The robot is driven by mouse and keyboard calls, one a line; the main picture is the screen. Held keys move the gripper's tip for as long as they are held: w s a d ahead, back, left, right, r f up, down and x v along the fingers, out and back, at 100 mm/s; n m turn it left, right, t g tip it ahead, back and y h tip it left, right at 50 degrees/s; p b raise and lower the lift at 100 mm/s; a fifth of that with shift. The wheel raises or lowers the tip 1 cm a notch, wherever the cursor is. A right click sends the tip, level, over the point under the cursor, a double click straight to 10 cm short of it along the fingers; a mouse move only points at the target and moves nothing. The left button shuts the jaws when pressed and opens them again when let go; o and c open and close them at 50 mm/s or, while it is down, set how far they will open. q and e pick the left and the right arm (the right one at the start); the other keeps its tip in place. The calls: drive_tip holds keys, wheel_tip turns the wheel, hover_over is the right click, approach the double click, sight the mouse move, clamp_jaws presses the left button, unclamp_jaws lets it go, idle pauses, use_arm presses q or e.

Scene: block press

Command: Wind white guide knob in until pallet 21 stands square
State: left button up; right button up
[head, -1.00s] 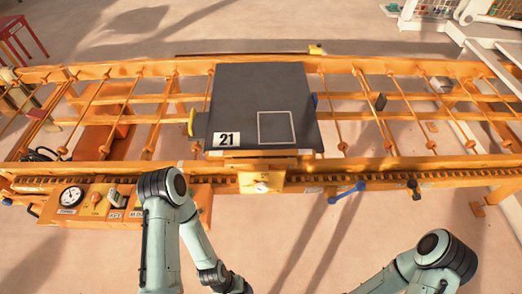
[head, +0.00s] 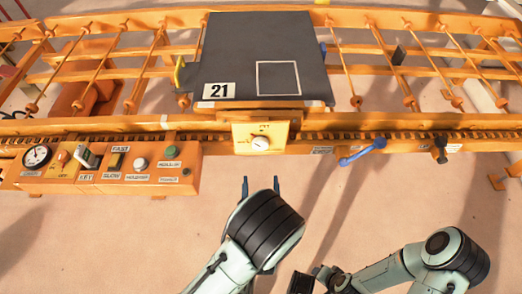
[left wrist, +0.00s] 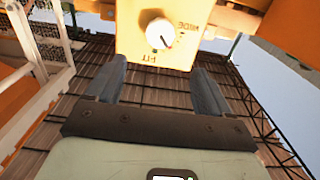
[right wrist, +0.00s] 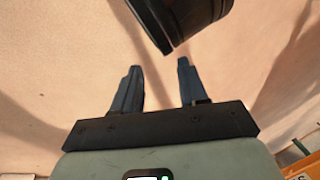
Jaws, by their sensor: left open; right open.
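The white guide knob (head: 260,143) sits on a yellow plate (head: 275,130) at the front rail, below the pallet. It also shows in the left wrist view (left wrist: 160,34), with a dark pointer mark and lettering around it. Pallet 21 (head: 225,55), a dark grey slab with a white square outline, lies on the orange conveyor and looks slightly turned. My left gripper (head: 260,182) is open and empty, below the knob and apart from it; in the left wrist view the knob shows beyond and between its fingers. My right gripper (right wrist: 155,75) is open and empty over the floor.
An orange control box (head: 110,170) with a gauge, buttons and switches hangs at the front left. A blue lever (head: 362,152) and a black knob (head: 440,150) sit on the rail to the right. Yellow (head: 179,73) and blue pieces flank the pallet. Floor in front is clear.

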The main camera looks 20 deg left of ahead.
sight(260, 145)
use_arm(q)
drive_tip(key=b+x, duration=0.1)
drive_tip(key=x, duration=1.2)
drive_tip(key=shift+b, duration=0.3)
use_arm(e)
drive_tip(key=w+f, duration=0.1)
drive_tip(key=w+d, duration=0.1)
drive_tip(key=shift+w+d+f+t+h, duration=0.2)
drive_tip(key=shift+w+f+t+h, duration=0.1)
drive_tip(key=shift+f+t, duration=0.1)
